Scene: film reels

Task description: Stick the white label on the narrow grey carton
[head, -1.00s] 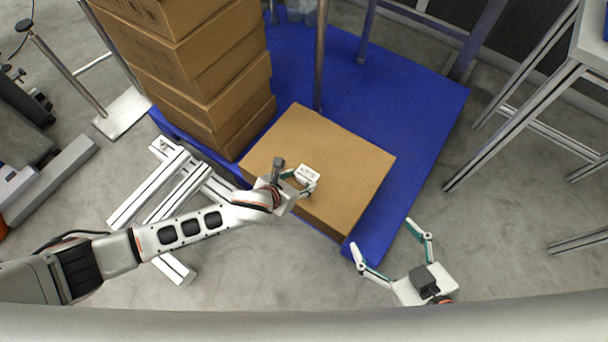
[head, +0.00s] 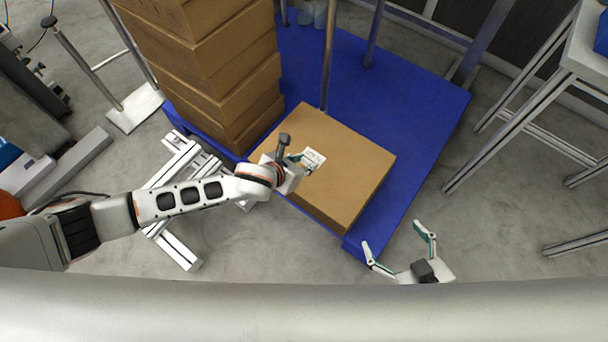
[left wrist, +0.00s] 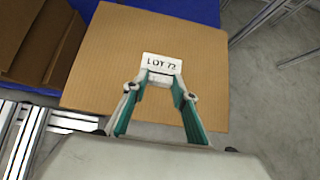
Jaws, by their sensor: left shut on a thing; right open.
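The white label (head: 313,158) reads "LOT 72" in the left wrist view (left wrist: 161,62). My left gripper (head: 303,163) is shut on its near edge, and the fingers also show in the left wrist view (left wrist: 160,79). The label is over the top of a wide brown carton (head: 345,165); I cannot tell whether it touches the cardboard. I see no narrow grey carton in either view. My right gripper (head: 392,235) is open and empty, low over the floor in front of the blue platform.
The brown carton lies on a blue platform (head: 420,100), beside a tall stack of brown cartons (head: 220,70) on the left. A metal post (head: 328,60) rises behind it. A metal-framed table (head: 525,110) stands at right.

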